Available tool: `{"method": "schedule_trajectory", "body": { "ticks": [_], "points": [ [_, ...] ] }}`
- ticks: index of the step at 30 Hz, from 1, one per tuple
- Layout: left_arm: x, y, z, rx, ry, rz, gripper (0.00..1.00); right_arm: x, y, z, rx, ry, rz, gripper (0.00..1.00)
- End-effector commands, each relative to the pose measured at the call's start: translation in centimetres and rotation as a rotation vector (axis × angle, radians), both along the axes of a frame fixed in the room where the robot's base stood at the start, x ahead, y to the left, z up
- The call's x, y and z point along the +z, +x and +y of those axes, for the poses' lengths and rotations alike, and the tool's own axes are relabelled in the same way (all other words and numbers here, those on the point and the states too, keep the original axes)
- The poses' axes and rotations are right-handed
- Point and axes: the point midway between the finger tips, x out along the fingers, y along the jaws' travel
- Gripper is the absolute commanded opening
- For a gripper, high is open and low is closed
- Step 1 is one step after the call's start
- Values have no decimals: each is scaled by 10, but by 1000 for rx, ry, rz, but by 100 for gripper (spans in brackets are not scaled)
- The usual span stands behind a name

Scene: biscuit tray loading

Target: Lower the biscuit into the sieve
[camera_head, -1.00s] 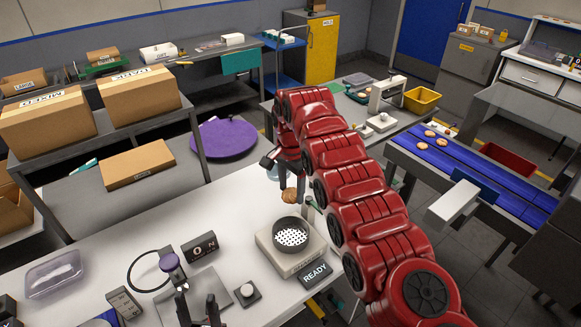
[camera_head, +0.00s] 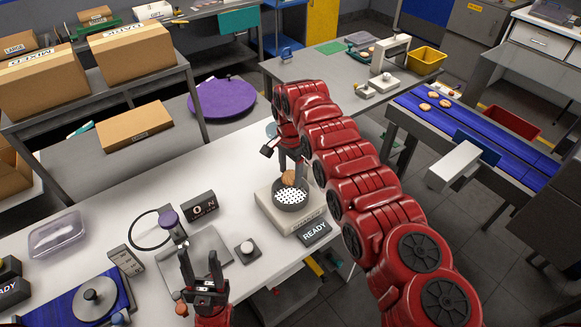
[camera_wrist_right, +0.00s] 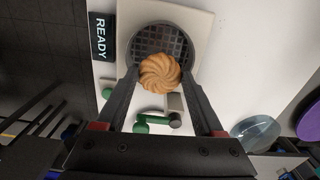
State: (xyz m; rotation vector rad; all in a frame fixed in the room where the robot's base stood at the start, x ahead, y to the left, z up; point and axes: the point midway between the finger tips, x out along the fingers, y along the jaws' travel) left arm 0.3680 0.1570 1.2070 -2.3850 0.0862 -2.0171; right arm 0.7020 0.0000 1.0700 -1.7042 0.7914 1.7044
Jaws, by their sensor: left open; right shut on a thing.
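The biscuit (camera_head: 288,178) is round, golden and swirled. In the right wrist view the biscuit (camera_wrist_right: 160,73) sits between the fingertips of my right gripper (camera_wrist_right: 159,76), which is shut on it. The sieve (camera_head: 291,195) is a dark round bowl with a perforated bottom, standing on a pale boxy unit (camera_head: 268,212). In the right wrist view the sieve (camera_wrist_right: 143,36) lies behind the biscuit, which overlaps its near rim. In the head view the biscuit shows at the sieve's far edge. I cannot tell whether it touches. My left gripper (camera_head: 200,268) is open and empty, pointing up at the table's front.
A READY sign (camera_head: 315,232) stands beside the unit. A knob box (camera_head: 246,251), a metal plate (camera_head: 205,250) and a black block (camera_head: 199,206) are to its left. A clear tub (camera_head: 57,235) is far left. The white table is bare behind the block.

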Motion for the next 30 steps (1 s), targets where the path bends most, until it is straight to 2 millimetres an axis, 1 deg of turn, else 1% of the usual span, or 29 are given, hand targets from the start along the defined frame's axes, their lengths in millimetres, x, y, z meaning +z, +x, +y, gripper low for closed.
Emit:
{"method": "schedule_trajectory", "body": {
  "ticks": [18,30],
  "points": [
    [0,0,0,0,0,0,50,0,0,0,0,0,0,55],
    [-14,0,0,0,0,0,50,-20,0,1,1,0,0,55]
  ]
}}
